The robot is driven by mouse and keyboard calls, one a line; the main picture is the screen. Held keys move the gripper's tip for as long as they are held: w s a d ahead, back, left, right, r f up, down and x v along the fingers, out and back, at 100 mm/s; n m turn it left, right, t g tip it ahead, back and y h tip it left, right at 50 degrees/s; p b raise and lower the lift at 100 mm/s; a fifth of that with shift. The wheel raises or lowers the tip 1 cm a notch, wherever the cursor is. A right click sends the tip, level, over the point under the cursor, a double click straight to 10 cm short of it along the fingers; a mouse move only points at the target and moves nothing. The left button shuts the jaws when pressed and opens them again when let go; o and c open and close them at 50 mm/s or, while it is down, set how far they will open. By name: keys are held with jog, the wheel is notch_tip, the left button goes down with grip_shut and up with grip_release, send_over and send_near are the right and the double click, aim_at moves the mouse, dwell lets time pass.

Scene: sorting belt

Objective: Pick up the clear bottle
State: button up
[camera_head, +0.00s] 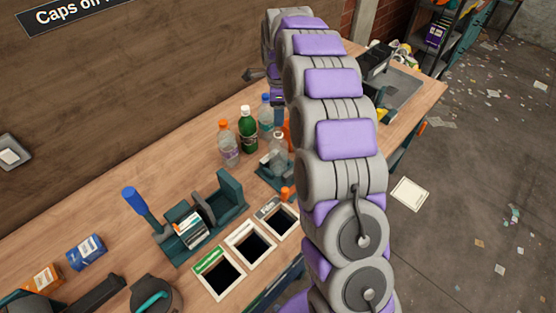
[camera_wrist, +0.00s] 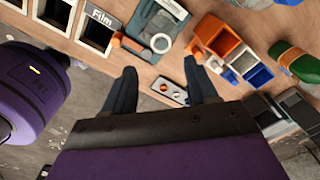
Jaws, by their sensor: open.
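In the head view, a clear bottle with an orange cap (camera_head: 229,148) stands upright on the bench. A green bottle with a white cap (camera_head: 248,131) stands beside it, and a clear bottle with a blue cap (camera_head: 266,118) stands behind. Another clear bottle (camera_head: 278,146) is at a teal fixture (camera_head: 270,178); which clear bottle is meant cannot be told. In the wrist view, my gripper (camera_wrist: 160,88) is open with nothing between its fingers, above the bench edge by a small button panel (camera_wrist: 171,92). The teal fixture (camera_wrist: 141,22) shows beyond it. My arm largely hides the gripper in the head view.
Bins with white rims (camera_head: 220,274) line the bench front. A teal lever device (camera_head: 200,220) stands left of the bottles. The wrist view shows an orange tray (camera_wrist: 212,32), blue trays (camera_wrist: 260,76) and a bin labelled Film (camera_wrist: 98,15).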

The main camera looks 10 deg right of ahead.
aim_at(278, 130)
notch_tip(278, 130, down, 9)
jog(key=shift+w+a+f+b, duration=0.1)
jog(key=shift+w+b, duration=0.05)
jog(key=shift+b, duration=0.75)
jog(key=shift+c, duration=0.4)
grip_shut()
